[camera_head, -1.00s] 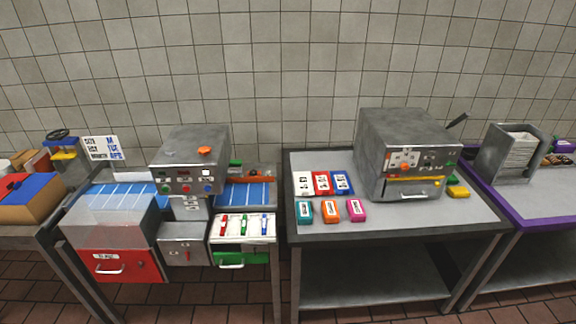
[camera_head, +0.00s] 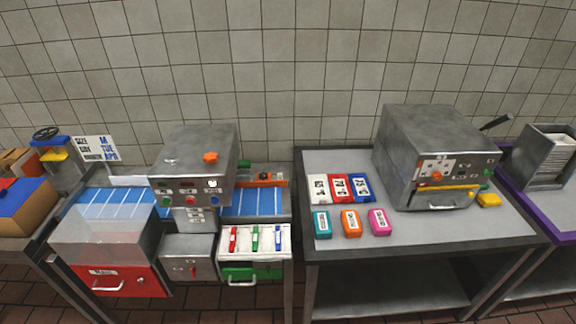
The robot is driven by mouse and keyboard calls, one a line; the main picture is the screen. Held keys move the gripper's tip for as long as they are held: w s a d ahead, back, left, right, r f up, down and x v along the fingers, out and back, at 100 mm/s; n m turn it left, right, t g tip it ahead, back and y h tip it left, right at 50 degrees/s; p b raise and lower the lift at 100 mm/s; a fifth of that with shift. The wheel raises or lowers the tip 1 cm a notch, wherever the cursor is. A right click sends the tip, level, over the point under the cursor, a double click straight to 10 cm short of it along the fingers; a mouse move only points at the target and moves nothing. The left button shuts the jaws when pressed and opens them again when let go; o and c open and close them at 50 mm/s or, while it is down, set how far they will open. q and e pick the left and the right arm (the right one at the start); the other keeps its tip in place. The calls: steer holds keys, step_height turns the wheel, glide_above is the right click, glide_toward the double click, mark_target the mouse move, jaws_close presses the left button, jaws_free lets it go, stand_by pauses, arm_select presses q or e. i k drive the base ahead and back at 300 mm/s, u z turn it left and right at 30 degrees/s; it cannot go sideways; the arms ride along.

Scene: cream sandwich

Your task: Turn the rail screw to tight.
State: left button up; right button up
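No part is clearly readable as the rail screw. The machine's front has several coloured buttons and a small display. Neither of my grippers is in view.
Below the conveyor are a red drawer (camera_head: 112,282), a grey box (camera_head: 188,257) and a tray (camera_head: 243,242) of coloured pens over a green drawer. The right table (camera_head: 325,250) holds a grey oven-like machine (camera_head: 440,150), cards and small coloured boxes. A purple-edged table stands far right.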

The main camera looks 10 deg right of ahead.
mark_target(264, 175)
steer(key=u, duration=0.05)
steer(key=i, duration=0.85)
steer(key=u, duration=0.35)
